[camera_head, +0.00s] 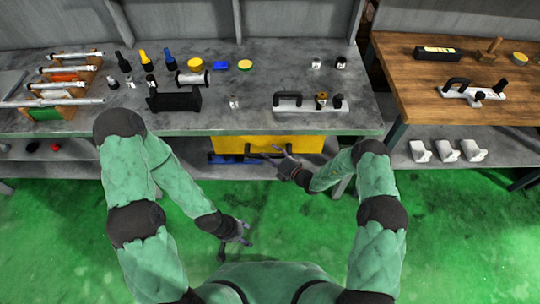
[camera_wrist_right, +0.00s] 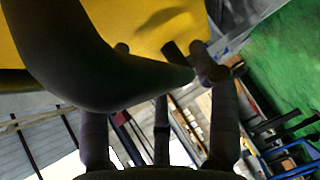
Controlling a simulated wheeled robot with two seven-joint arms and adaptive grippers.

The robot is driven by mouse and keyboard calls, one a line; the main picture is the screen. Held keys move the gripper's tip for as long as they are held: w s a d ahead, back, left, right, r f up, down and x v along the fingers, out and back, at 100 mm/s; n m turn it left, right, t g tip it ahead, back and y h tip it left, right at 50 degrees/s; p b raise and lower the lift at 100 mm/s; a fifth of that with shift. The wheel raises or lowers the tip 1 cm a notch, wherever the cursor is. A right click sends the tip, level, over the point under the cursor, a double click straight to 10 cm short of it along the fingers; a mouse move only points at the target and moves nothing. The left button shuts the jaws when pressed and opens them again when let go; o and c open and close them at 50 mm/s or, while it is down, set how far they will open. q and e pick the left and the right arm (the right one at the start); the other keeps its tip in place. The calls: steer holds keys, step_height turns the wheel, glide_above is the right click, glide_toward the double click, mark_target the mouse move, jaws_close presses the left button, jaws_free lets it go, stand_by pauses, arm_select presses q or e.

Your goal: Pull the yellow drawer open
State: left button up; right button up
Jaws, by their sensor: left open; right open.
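The yellow drawer (camera_head: 310,145) sits under the front edge of the grey workbench, with a dark handle (camera_head: 238,153) on its front. My right gripper (camera_head: 282,155) is open at the handle's right part. In the right wrist view the yellow front (camera_wrist_right: 150,20) fills the top. The dark curved handle (camera_wrist_right: 95,70) crosses in front of the fingers of my right gripper (camera_wrist_right: 165,62), close to them; I cannot tell whether they touch. My left gripper (camera_head: 247,232) is open and empty, low over the green floor, apart from the drawer.
The grey workbench (camera_head: 230,125) carries bottles, a black block holder and a grey plate with a black handle (camera_head: 305,103). A blue item (camera_head: 225,158) lies on the shelf left below the drawer. A wooden bench (camera_head: 430,100) stands at right. The floor in front is free.

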steer(key=shift+w+a, duration=0.15)
steer(key=shift+a, duration=0.05)
jaws_close()
steer(key=s+p, duration=0.6)
steer(key=s, duration=1.8)
steer(key=shift+s, duration=0.1)
jaws_free()
